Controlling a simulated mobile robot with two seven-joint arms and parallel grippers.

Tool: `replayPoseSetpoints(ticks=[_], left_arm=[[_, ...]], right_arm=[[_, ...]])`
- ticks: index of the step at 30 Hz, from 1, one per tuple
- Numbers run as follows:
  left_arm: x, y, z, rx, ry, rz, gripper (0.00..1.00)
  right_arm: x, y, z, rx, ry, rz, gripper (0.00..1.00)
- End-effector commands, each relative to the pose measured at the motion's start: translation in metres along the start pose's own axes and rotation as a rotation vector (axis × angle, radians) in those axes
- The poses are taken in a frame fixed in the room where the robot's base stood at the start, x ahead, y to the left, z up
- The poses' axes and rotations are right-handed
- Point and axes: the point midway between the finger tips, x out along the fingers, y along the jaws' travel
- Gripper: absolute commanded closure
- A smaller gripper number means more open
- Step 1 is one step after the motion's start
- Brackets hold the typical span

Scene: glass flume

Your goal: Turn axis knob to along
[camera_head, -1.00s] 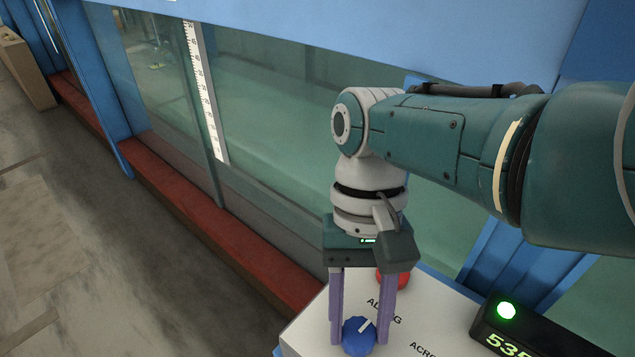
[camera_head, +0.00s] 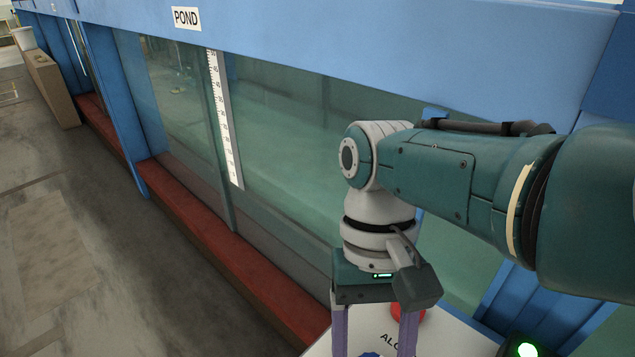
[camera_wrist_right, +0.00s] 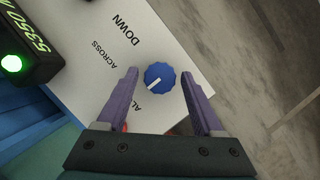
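The blue axis knob (camera_wrist_right: 159,76) is on the white panel top (camera_wrist_right: 180,38). Its white pointer points down-left in the right wrist view, toward the ALONG label (camera_wrist_right: 139,106), which is partly hidden by a finger. The ACROSS label (camera_wrist_right: 98,54) and DOWN label (camera_wrist_right: 122,30) lie farther left and up. My right gripper (camera_wrist_right: 160,73) is open, its purple fingers on either side of the knob with a gap at each. In the head view my right gripper (camera_head: 373,340) points down; only the knob's upper edge (camera_head: 370,354) shows. My left gripper is out of view.
A red button (camera_head: 421,313) stands close behind the right gripper. A black display (camera_wrist_right: 35,50) with a green lamp (camera_wrist_right: 12,63) sits beside the panel. The glass flume wall (camera_head: 290,130) with its white ruler (camera_head: 225,130) rises behind. The floor at left is open.

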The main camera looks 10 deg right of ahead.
Motion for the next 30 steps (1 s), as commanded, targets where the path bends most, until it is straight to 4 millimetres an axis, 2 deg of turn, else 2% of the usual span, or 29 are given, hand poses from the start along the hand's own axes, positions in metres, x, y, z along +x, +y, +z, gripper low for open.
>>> replayPoseSetpoints(ticks=[2, 11, 14, 24, 30], left_arm=[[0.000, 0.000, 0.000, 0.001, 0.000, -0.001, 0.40], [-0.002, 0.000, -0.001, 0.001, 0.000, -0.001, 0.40], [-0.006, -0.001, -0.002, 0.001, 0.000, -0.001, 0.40], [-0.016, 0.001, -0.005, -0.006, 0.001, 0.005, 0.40], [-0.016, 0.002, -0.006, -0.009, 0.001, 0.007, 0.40]], right_arm=[[0.000, 0.000, 0.000, 0.001, 0.000, 0.000, 0.22], [-0.005, 0.000, 0.000, 0.001, 0.001, -0.001, 0.22], [-0.018, 0.000, 0.000, 0.001, 0.003, -0.002, 0.22], [-0.083, 0.000, -0.001, 0.001, 0.003, -0.001, 0.22], [-0.098, 0.000, 0.000, 0.001, 0.000, -0.001, 0.22]])
